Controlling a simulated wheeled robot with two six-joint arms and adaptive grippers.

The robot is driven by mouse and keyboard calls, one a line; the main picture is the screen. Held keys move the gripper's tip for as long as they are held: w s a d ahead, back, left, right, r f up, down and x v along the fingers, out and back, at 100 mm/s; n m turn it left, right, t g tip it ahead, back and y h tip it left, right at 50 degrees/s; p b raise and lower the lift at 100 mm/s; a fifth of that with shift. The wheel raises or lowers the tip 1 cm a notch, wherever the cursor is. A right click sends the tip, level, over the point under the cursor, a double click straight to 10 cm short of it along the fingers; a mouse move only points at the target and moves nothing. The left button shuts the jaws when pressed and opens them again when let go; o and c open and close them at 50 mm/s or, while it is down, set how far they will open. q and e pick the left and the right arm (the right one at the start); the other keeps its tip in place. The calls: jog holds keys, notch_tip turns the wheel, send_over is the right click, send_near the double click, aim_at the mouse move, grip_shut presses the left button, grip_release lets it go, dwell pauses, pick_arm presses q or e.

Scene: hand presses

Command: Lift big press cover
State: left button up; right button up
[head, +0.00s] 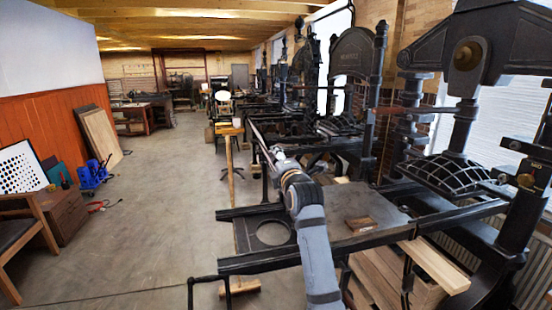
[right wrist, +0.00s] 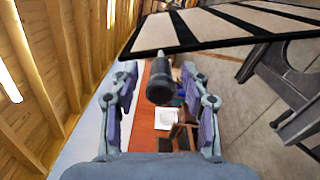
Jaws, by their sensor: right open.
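The big press cover (right wrist: 215,27) shows in the right wrist view as a dark frame with a pale panel and black strips, crossing the top. A dark round handle (right wrist: 160,85) sticks out from its edge. My right gripper (right wrist: 160,73) is open, with one finger on each side of the handle; I cannot tell whether they touch it. In the head view my right gripper (head: 277,154) is small, at the far end of my arm above the press bed. A thin dark bar beside it may be the cover's edge. My left gripper is not in view.
The press frame (head: 470,50) stands at the right. More presses line the right wall. The floor (head: 165,210) on the left is open.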

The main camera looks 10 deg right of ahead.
jog(key=s, duration=0.5)
jog(key=shift+s+r, duration=0.1)
jog(key=shift+s, duration=0.05)
